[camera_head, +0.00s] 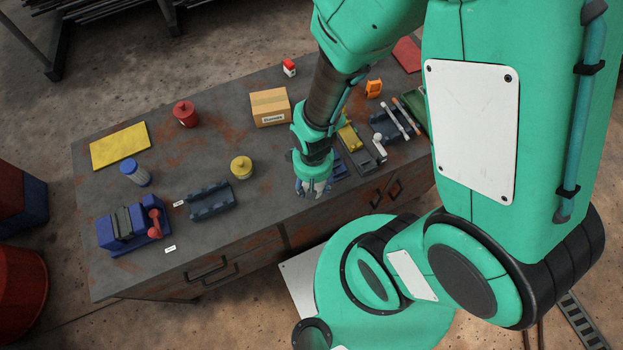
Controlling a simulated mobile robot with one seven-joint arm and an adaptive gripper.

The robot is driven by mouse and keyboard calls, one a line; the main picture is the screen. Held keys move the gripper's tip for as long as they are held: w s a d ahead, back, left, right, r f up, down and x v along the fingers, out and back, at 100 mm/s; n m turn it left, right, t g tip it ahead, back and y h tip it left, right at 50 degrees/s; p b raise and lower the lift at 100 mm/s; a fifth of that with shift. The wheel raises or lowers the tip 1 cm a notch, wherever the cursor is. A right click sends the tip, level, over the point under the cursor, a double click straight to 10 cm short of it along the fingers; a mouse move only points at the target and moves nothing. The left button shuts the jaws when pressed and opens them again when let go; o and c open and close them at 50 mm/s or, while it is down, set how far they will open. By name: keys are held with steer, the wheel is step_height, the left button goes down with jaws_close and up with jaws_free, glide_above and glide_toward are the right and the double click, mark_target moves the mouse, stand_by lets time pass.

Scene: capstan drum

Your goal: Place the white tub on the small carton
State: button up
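A small brown cardboard carton (270,108) with a label on its front stands closed on the workbench, left of my forearm. No plain white tub can be made out for certain. A small red-and-white container (289,68) stands at the bench's back edge behind the carton.
Tools and trays (390,124) crowd the right. The middle is fairly clear.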

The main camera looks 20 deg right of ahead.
steer(key=w+r+p, duration=0.3)
steer(key=w+r, duration=0.1)
steer(key=w, duration=0.6)
steer(key=w+d+r+p, duration=0.1)
steer(key=w+r+p, duration=0.2)
steer(key=w, duration=0.7)
steer(key=shift+r, duration=0.65)
glide_above(270, 100)
steer(key=shift+a+f, duration=0.1)
steer(key=shift+f, duration=0.65)
steer(key=shift+f, duration=1.75)
steer(key=shift+f, duration=0.1)
steer(key=o, duration=1.6)
